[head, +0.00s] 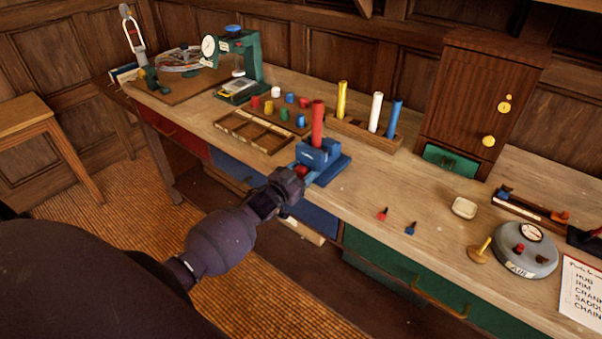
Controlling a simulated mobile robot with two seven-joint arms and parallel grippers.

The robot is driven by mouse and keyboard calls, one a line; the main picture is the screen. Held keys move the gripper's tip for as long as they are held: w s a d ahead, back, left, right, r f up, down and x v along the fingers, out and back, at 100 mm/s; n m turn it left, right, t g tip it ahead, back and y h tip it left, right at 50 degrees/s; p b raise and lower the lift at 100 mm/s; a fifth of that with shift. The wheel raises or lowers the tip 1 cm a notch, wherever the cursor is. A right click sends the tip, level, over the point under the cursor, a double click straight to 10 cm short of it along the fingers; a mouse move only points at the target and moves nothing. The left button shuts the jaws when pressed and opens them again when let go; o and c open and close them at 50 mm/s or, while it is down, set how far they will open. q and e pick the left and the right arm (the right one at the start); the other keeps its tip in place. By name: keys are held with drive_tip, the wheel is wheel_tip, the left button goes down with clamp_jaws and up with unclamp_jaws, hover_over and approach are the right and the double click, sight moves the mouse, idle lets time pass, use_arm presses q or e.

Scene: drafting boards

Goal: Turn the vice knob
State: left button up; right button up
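The blue vice (320,156) stands at the front edge of the bench, with a red cylinder (318,122) upright in it. A small bit of red, which looks like the vice knob (301,171), shows at the vice's front, right at the tip of my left gripper (291,180). My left arm reaches in from the lower left, and the dark gripper is up against the knob or just in front of it. The fingers are small and dark, and I cannot tell whether they are around the knob. My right gripper is not in view.
A wooden compartment tray (252,132) and coloured pegs lie left of the vice. A rack (362,134) with yellow, white and blue cylinders stands behind it. Small red and blue pieces (383,213) lie to the right. Drawers (410,270) line the bench front. Bench right of the vice is mostly clear.

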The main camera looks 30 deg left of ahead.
use_arm(q)
drive_tip(key=shift+c, duration=0.6)
drive_tip(key=shift+m, duration=1.9)
drive_tip(key=o, duration=0.9)
drive_tip(key=shift+s+a, duration=0.2)
drive_tip(key=shift+s, duration=2.5)
drive_tip(key=shift+s+a, duration=0.15)
drive_tip(key=shift+s, duration=2.55)
drive_tip(key=shift+s+d+f+n+g+y, duration=0.25)
drive_tip(key=shift+s+d+f+n+g, duration=1.15)
drive_tip(key=shift+s, duration=1.75)
drive_tip(key=shift+s+d+f+n+g+y, duration=0.2)
drive_tip(key=shift+s+d+f+n+g, duration=0.35)
drive_tip(key=shift+s+d+f, duration=2.05)
drive_tip(key=shift+s+d+f+n+g+y, duration=0.25)
drive_tip(key=shift+s+d+f+n+g, duration=0.85)
drive_tip(key=shift+s, duration=2.6)
